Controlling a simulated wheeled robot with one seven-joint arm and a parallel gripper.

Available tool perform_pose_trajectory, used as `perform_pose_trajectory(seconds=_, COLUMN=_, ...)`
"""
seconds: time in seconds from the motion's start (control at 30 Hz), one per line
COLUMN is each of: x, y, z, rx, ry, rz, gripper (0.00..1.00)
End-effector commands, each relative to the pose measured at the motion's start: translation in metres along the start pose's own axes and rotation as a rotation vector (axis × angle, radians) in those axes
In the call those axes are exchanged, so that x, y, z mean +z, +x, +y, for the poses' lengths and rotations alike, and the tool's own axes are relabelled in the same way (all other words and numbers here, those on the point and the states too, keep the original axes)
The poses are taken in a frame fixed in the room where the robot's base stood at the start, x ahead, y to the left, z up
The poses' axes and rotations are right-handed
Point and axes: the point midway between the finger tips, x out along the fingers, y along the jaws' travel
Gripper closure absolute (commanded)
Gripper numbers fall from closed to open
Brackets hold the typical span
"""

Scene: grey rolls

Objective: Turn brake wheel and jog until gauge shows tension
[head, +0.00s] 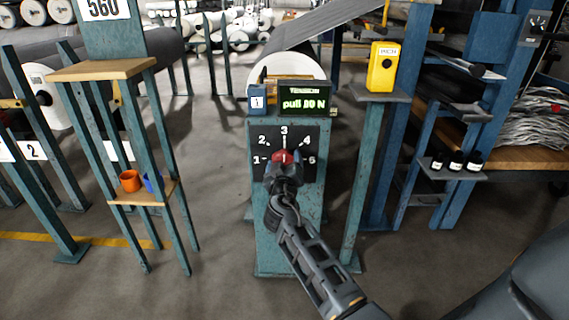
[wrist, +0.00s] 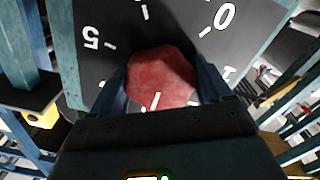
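The brake wheel is a red knob (head: 281,157) on a black dial plate (head: 311,142) numbered around it, on a teal stand. The knob's white mark points up, about at 3. My gripper (head: 283,165) reaches it from the front. In the wrist view, its two fingers (wrist: 163,85) lie close against both sides of the red knob (wrist: 162,75). The gauge (head: 305,95) above the dial reads "Tension" and "pull", with a number that looks like 80 N. A yellow box with a dark button, labelled like "INCH" (head: 383,66), sits on a post to the right.
A large grey-white roll (head: 291,66) stands behind the gauge. A wooden-shelved stand (head: 101,69) at left holds an orange cup (head: 130,181). A blue rack with small black jars (head: 456,161) is at right. Floor between the left stand and the dial stand is clear.

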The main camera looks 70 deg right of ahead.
Motion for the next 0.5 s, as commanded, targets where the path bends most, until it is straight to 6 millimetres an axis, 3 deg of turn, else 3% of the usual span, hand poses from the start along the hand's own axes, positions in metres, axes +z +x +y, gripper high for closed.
perform_pose_trajectory(seconds=0.3, x=0.0001, y=-0.0003, z=-0.0002, rx=0.0, ry=0.0, rz=0.0, gripper=0.52)
perform_pose_trajectory(seconds=0.5, x=0.0004, y=-0.0004, z=-0.0005, rx=-0.001, ry=-0.019, rz=0.0, gripper=0.52)
